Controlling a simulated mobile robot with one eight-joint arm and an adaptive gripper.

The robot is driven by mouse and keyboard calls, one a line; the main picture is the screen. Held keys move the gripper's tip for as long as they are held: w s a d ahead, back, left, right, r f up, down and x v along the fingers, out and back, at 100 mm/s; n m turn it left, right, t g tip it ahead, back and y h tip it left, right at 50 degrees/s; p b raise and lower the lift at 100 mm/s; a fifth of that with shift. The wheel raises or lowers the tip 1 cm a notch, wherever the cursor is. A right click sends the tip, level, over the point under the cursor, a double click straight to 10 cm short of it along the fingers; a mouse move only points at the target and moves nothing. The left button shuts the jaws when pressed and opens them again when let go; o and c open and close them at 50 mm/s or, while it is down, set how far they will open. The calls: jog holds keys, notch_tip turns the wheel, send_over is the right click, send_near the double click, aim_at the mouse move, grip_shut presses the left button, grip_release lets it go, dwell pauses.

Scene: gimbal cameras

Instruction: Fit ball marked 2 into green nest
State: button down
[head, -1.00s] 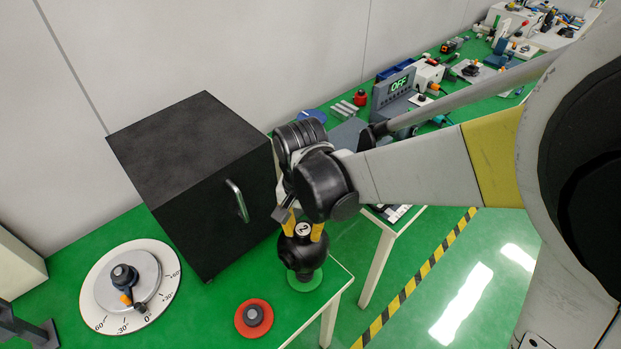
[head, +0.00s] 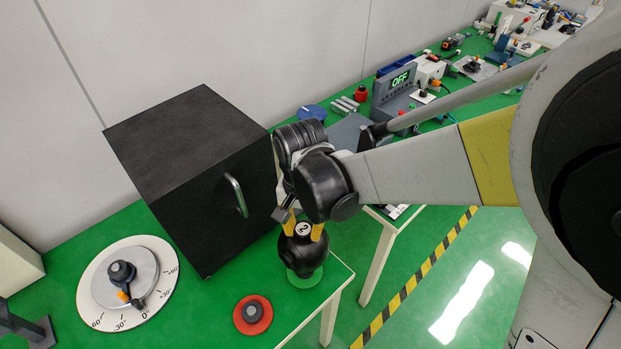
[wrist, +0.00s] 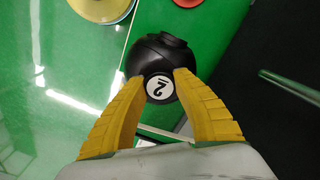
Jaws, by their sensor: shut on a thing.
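My gripper (head: 303,226) has its yellow fingers shut on the black ball marked 2 (head: 293,252). In the wrist view the ball (wrist: 152,62) sits between the two fingertips (wrist: 160,85), with its white "2" label facing the camera and a dark stub on its far side. The green nest (head: 305,281) is a green disc near the table's right corner in the head view. The ball overlaps the nest's upper part and hides its middle. I cannot tell whether they touch. The nest cannot be made out in the wrist view.
A red disc with a grey knob (head: 253,315) lies left of the nest. A black box with a handle (head: 190,175) stands close behind. A white dial (head: 95,312) is at the left. The table's edge (head: 322,308) is close on the right, with open floor beyond.

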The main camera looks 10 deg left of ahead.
jog(key=c, duration=1)
grip_release()
notch_tip(320, 180, up, 12)
jog(key=s+d+t+b, duration=0.1)
jog(key=d+t, duration=0.1)
jog(key=d, duration=0.6)
jog(key=s+d+n+t, duration=0.1)
jog(key=s+d+t, duration=0.1)
jog(key=d, duration=0.7)
jog(key=s+d+f+t+b, duration=0.1)
jog(key=s+d+t, duration=0.1)
jog(key=d, duration=0.6)
jog(key=shift+s+d+t+b, duration=0.25)
jog(key=shift+t+b, duration=0.1)
jog(key=shift+t, duration=0.25)
